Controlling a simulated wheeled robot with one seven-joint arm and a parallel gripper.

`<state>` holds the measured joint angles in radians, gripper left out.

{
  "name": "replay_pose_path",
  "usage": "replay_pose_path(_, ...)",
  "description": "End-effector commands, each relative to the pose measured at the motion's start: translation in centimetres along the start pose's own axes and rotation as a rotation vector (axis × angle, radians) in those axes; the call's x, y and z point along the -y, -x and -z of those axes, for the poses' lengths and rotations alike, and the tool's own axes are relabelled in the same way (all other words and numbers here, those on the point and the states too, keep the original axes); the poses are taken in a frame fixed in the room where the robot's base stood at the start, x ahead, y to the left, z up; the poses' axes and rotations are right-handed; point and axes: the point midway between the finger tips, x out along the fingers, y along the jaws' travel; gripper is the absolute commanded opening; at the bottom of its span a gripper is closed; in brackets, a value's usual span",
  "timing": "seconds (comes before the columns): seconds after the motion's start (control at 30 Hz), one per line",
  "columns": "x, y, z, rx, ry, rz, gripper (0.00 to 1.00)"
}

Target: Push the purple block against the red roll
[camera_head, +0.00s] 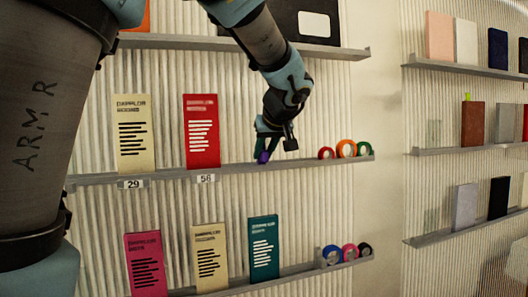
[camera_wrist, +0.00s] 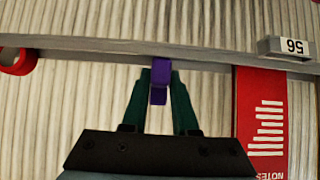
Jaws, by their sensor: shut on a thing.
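The purple block (camera_head: 263,157) is at the middle shelf, between the red card and the rolls. My gripper (camera_head: 266,146) reaches down to it from above. In the wrist view, which is upside down, the green fingertips (camera_wrist: 161,78) are shut on the purple block (camera_wrist: 160,88), which overlaps the shelf edge. I cannot tell whether the block touches the shelf. The red roll (camera_head: 326,153) stands on the same shelf to the right, apart from the block by a clear gap. It also shows at the left of the wrist view (camera_wrist: 17,61).
An orange roll (camera_head: 346,148) and a green roll (camera_head: 364,148) stand just right of the red roll. A red card (camera_head: 202,131) and a cream card (camera_head: 133,134) stand left on the middle shelf (camera_head: 240,167). The shelf between block and red roll looks clear.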

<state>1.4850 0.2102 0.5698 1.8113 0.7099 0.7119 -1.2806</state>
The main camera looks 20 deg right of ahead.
Motion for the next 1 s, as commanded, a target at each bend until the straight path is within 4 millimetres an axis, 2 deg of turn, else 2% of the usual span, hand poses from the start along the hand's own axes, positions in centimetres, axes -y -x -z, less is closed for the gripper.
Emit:
replay_pose_path(0.83, 0.0, 0.0, 0.0, 0.0, 0.0, -0.001, 0.0)
replay_pose_path(0.93, -0.6, 0.0, 0.1, -0.002, 0.0, -0.001, 0.0)
replay_pose_path(1.0, -1.7, -0.1, 0.1, -0.003, 0.0, 0.0, 0.0)
